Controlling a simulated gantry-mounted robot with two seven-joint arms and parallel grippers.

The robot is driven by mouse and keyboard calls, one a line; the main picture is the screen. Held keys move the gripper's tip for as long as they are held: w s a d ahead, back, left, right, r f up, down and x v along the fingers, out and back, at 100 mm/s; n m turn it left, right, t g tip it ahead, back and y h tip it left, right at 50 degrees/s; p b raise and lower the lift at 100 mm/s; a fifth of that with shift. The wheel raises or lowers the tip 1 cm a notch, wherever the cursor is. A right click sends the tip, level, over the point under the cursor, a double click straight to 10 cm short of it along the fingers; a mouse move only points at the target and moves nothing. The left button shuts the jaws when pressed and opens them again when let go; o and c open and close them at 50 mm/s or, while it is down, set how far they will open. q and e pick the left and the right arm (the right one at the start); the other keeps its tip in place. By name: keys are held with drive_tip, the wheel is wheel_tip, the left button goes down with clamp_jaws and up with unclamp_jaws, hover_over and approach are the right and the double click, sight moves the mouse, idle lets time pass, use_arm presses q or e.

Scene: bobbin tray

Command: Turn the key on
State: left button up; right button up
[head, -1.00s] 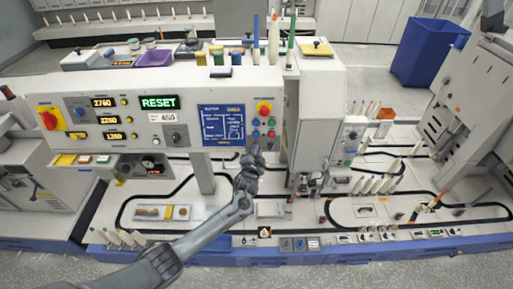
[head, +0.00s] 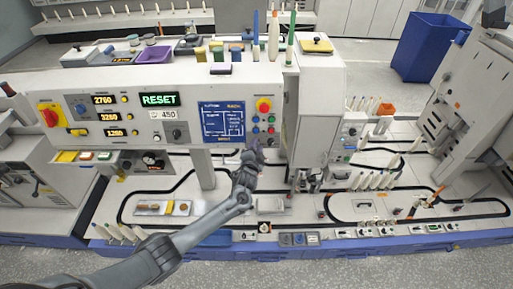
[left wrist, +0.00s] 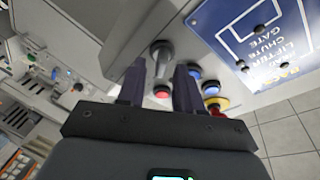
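A grey key-like switch (left wrist: 161,54) sits on the control panel (left wrist: 205,55) in the left wrist view, next to a blue button and a red button. In the head view its spot on the lower right of the panel (head: 240,88) is hidden or too small to make out. My left gripper (head: 254,151) is just in front of the lower right of the panel in the head view. In the left wrist view my left gripper (left wrist: 158,85) has its two dark fingers apart, with the switch beyond the gap. I see no contact. My right gripper is not in view.
A yellow-and-red emergency stop (head: 263,105) sits above several coloured buttons on the panel. A white machine housing (head: 318,110) stands close to the right of the gripper. Below lies a worktop with a black track, small plates and white bobbins. A blue bin (head: 428,48) stands far right.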

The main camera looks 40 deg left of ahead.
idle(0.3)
use_arm(q)
drive_tip(key=v, duration=1.1)
drive_tip(key=shift+a+f, duration=0.1)
idle(0.3)
